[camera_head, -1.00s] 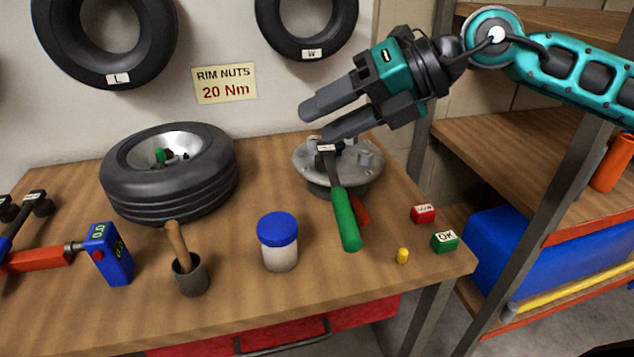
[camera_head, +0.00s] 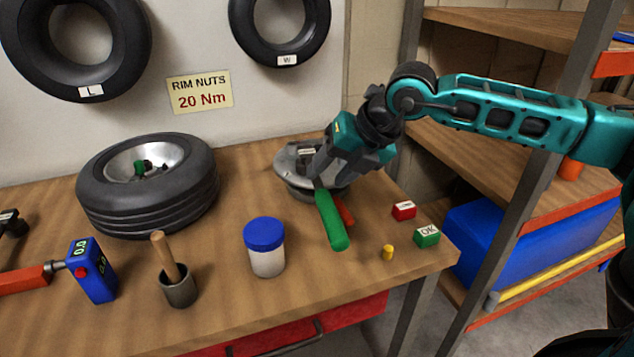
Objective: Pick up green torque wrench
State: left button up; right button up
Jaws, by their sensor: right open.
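The green torque wrench, with its green handle (camera_head: 331,220), lies with its head end over a round grey metal disc (camera_head: 290,160) on the bench; the handle points toward the front edge. My right gripper (camera_head: 318,172) is open and points down at the wrench's head end, just above the handle. Its fingers hide part of the wrench and disc, and I cannot tell whether they touch it. My left gripper is not in view.
On the wooden bench (camera_head: 220,315) stand a tyre (camera_head: 150,210), a blue-lidded jar (camera_head: 266,248), a cup with a brush (camera_head: 178,288) and a blue digital gauge (camera_head: 92,270). Small red (camera_head: 403,211), green (camera_head: 427,236) and yellow (camera_head: 388,253) pieces lie to the right. Shelving stands beyond.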

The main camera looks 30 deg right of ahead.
aim_at(319, 179)
jog(key=x, duration=0.4)
jog(key=shift+w+a+f, duration=0.1)
jog(key=shift+w, duration=0.25)
grip_shut()
